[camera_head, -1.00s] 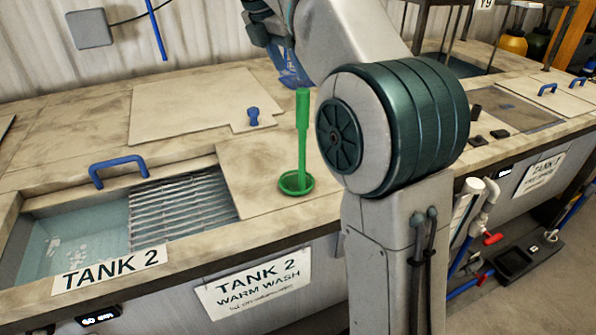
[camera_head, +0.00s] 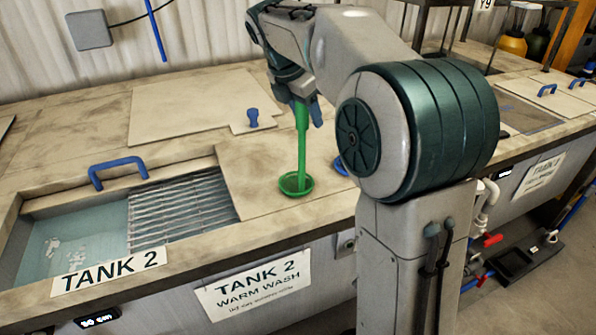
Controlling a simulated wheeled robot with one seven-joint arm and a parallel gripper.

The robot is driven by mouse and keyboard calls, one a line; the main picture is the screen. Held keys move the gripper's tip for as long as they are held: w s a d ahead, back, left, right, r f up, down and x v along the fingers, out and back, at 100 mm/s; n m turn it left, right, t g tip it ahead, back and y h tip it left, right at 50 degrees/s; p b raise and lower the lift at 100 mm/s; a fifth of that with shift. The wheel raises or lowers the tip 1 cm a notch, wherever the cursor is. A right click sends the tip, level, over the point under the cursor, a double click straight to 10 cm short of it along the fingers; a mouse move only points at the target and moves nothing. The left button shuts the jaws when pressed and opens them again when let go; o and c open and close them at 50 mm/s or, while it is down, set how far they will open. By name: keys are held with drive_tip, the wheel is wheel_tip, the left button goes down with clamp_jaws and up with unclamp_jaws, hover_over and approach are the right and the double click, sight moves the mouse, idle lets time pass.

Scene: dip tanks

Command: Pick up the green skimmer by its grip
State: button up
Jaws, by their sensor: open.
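The green skimmer (camera_head: 302,150) stands upright on the pale worktop board, with its round dish (camera_head: 296,184) at the bottom and its thicker grip at the top. My gripper (camera_head: 305,110) is at the top of the skimmer, pointing down, with blue fingers around or beside the grip. It is open. One finger shows to the right of the grip. The upper end of the grip is hidden by the gripper, so I cannot tell whether the fingers touch it.
Tank 2 (camera_head: 75,240) is open at the left, with water, a metal grating (camera_head: 180,215) and a blue handle (camera_head: 118,170). A flat lid (camera_head: 185,108) with a blue knob (camera_head: 253,117) lies behind. A blue item (camera_head: 341,167) shows partly behind my arm.

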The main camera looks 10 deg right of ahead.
clamp_jaws()
drive_tip(key=shift+r, duration=0.1)
idle(0.3)
